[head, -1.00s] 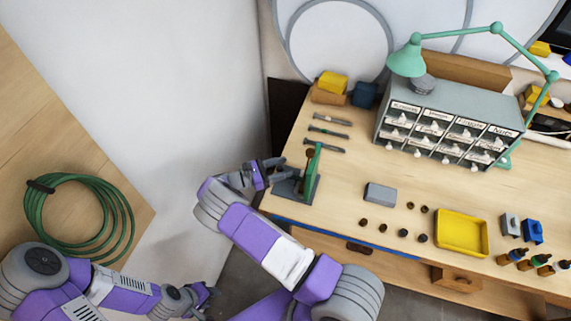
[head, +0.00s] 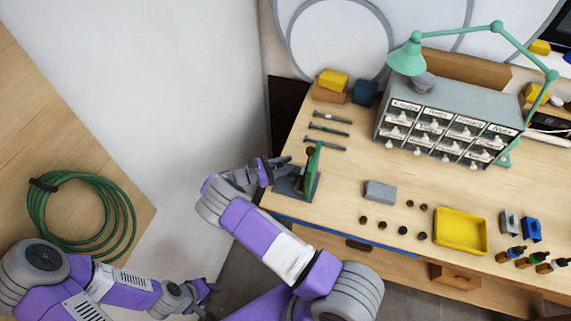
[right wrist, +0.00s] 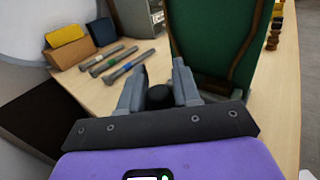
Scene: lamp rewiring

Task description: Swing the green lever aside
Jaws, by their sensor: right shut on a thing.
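The green lever (head: 313,163) stands upright on a dark grey base plate (head: 296,187) at the table's left front corner. In the right wrist view a broad green panel (right wrist: 208,45) with a brown edge rises just beyond the fingers. My right gripper (head: 281,165) reaches in from the left of the lever. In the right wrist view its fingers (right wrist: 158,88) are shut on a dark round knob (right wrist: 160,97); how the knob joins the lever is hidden. My left gripper (head: 208,292) hangs low, away from the table; its jaw opening is too small to judge.
Several slim tools (head: 328,130) lie behind the lever. A grey block (head: 380,191) and several small dark knobs lie to its right, with a yellow tray (head: 461,250) beyond. A drawer cabinet (head: 455,100) and green lamp (head: 407,58) stand behind. Bare tabletop lies between lever and cabinet.

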